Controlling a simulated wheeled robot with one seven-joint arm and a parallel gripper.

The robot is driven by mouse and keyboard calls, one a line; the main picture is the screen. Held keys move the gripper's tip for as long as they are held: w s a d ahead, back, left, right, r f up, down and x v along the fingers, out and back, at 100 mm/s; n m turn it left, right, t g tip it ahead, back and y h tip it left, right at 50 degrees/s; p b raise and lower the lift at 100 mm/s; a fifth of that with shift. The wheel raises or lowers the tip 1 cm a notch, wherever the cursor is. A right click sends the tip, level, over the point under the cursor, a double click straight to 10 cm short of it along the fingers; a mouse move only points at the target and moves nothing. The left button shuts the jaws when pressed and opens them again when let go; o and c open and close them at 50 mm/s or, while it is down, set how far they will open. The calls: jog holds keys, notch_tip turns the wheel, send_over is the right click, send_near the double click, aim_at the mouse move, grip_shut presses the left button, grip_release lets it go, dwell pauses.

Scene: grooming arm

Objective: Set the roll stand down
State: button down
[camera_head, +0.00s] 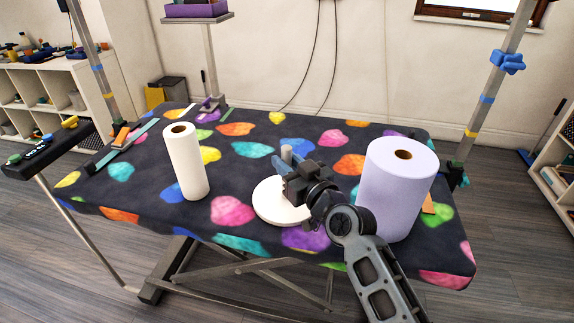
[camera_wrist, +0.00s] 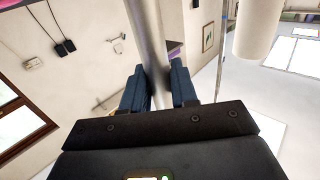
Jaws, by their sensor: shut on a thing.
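The roll stand has a white round base (camera_head: 275,207) and a thin grey upright post (camera_head: 287,151). It is over the front middle of the patterned grooming table (camera_head: 150,215). I cannot tell whether the base touches the table top. My gripper (camera_head: 287,167) is shut on the post from the front right and hides part of it. In the wrist view the post (camera_wrist: 148,30) runs between the two blue fingers of my gripper (camera_wrist: 160,85).
A slim white roll (camera_head: 184,160) stands to the left of the stand. A thick lavender roll (camera_head: 395,195) stands close on the right, beside my arm. Posts rise at the table's left and right (camera_head: 490,85). Table space behind the stand is clear.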

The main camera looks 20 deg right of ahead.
jog(key=shift+f, duration=0.1)
jog(key=c, duration=0.9)
grip_release()
jog(key=shift+o, duration=0.2)
jog(key=s+d+b, duration=0.1)
jog(key=s+b, duration=0.2)
jog(key=s, duration=0.9)
jog(key=shift+d, duration=0.4)
